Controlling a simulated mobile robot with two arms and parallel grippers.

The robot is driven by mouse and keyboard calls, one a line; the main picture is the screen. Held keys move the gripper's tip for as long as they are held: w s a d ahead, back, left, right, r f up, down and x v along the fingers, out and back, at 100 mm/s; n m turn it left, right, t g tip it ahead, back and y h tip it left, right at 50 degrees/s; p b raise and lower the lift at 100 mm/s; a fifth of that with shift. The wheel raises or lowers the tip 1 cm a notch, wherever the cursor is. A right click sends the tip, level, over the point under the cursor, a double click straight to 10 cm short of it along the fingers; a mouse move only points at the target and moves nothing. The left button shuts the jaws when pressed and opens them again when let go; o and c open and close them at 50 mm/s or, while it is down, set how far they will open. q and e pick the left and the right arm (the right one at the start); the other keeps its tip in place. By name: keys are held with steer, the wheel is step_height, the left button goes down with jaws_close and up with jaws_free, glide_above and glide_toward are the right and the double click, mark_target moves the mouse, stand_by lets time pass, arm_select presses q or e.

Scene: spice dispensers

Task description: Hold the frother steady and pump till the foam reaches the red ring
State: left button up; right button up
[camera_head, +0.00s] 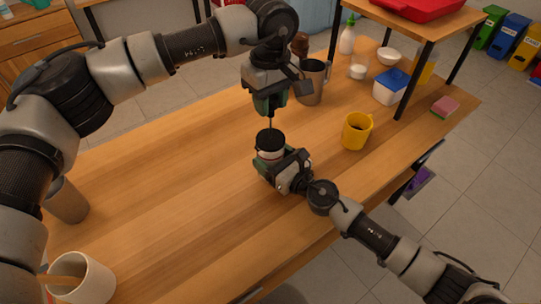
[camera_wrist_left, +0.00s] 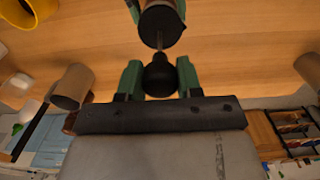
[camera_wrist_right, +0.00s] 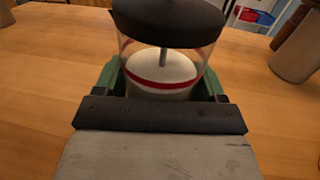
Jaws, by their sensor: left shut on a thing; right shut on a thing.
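The frother is a clear jar with a black lid (camera_head: 270,138), a red ring (camera_wrist_right: 150,84) and a plunger rod (camera_wrist_right: 163,57). It stands upright on the table. White foam (camera_wrist_right: 162,69) inside shows at about the red ring in the right wrist view; the exact level is hard to tell. My right gripper (camera_head: 272,168) is shut around the jar, with green fingers on both sides. My left gripper (camera_head: 270,104) is above it, shut on the plunger's round black knob (camera_wrist_left: 159,78). The rod is pulled well up, with the knob clear of the lid.
A yellow mug (camera_head: 355,134) stands to the right. Behind are a grey mug (camera_head: 313,84), a glass (camera_head: 358,70), a blue-lidded box (camera_head: 390,88) and a raised shelf (camera_head: 445,20). A grey cup (camera_head: 66,203) and white crock (camera_head: 88,283) stand at left. The table's middle left is clear.

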mark_target(270, 137)
arm_select(q)
steer(key=shift+f, duration=0.1)
steer(key=shift+f, duration=3.1)
steer(key=o, duration=1)
steer(key=shift+r, duration=0.1)
steer(key=shift+c, duration=0.2)
steer(key=shift+r, duration=3.55)
